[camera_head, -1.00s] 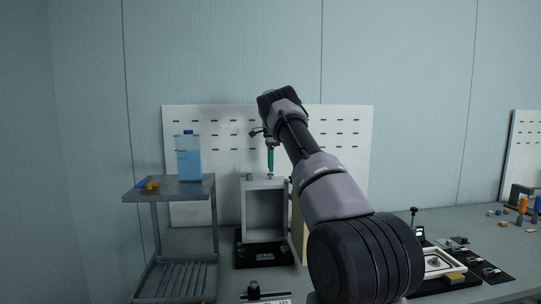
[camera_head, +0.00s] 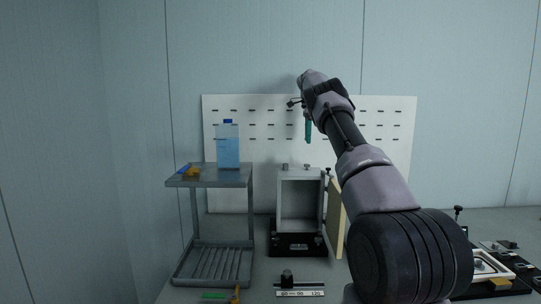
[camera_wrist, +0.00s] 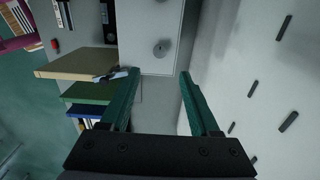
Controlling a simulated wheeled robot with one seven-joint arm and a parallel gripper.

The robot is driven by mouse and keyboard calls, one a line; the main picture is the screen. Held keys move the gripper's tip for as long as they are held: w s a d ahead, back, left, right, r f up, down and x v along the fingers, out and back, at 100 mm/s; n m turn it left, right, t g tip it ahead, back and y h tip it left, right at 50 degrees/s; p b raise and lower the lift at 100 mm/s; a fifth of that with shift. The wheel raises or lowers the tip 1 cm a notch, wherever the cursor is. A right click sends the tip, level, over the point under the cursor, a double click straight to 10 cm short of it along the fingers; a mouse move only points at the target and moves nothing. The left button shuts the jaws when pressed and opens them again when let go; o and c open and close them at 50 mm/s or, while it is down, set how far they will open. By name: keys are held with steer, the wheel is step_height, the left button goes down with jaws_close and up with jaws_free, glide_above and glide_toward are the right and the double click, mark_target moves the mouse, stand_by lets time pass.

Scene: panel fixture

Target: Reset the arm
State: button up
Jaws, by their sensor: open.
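My arm reaches up and away across the right half of the head view. My gripper (camera_head: 308,130) points down above a grey box fixture with an open door, in front of the pegboard. In the wrist view my gripper (camera_wrist: 156,82) shows two green fingers spread apart with nothing between them. The grey box (camera_head: 301,205) stands on a black base, its tan door (camera_head: 335,218) swung open to the right. Its top, with a round knob, shows in the wrist view (camera_wrist: 150,28). The fingertips look apart from the box.
A white slotted pegboard (camera_head: 265,150) stands close behind. A grey two-level rack (camera_head: 210,182) on the left bears a blue bottle (camera_head: 228,148) and small yellow and blue pieces. A small black-knobbed device (camera_head: 288,284) lies in front. Other panel parts (camera_head: 490,268) are at the right.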

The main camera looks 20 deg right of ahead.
steer(key=s+a+r+n+t+y, duration=0.1)
steer(key=s+a+r+n+t, duration=0.15)
steer(key=s+r, duration=0.75)
steer(key=s+a+r+n+t, duration=0.1)
steer(key=s+a+r+n, duration=0.45)
steer(key=s+r, duration=0.35)
steer(key=s+a+f+n+t+y, duration=0.15)
steer(key=s+a, duration=0.25)
steer(key=s, duration=0.4)
steer(key=s+a+n+h, duration=0.1)
steer(key=s+a+n, duration=0.25)
steer(key=s, duration=0.35)
steer(key=s+a+f+n+t, duration=0.1)
steer(key=s+a+f+n, duration=0.1)
steer(key=s, duration=0.5)
steer(key=s+a+f+n+t, duration=0.1)
steer(key=s+a+f+n, duration=0.1)
steer(key=s+a+f, duration=0.2)
steer(key=s+f, duration=0.3)
steer(key=s, duration=0.1)
steer(key=shift+s+a, duration=0.2)
steer(key=shift+s, duration=0.05)
steer(key=shift+y, duration=0.25)
